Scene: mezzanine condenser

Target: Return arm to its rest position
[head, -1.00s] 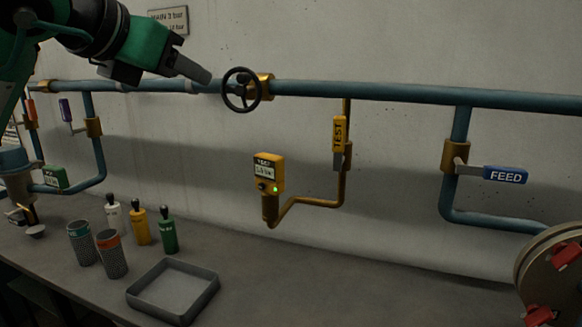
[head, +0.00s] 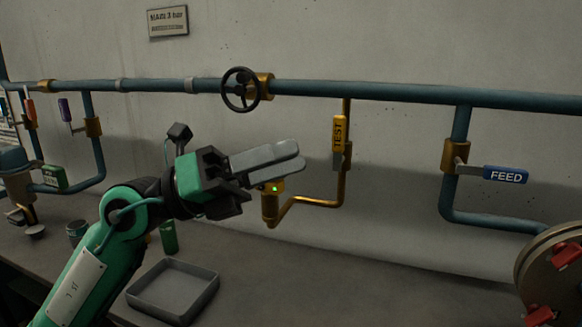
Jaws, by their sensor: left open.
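My left arm (head: 120,225) comes in from the lower left of the head view. Its gripper (head: 300,156) points right, in front of the yellow gauge (head: 270,208) and hides most of it; only its lower part with a green light shows. The gripper is open and holds nothing that I can see. The black handwheel (head: 241,90) on the main pipe is above the gripper. My right gripper is not in view.
A grey tray (head: 130,300) sits on the bench below the arm. A green bottle (head: 168,238) stands behind the arm, which hides other containers. The blue FEED lever (head: 506,174) sticks out to the right. A round flange (head: 540,262) with red parts stands at the right edge.

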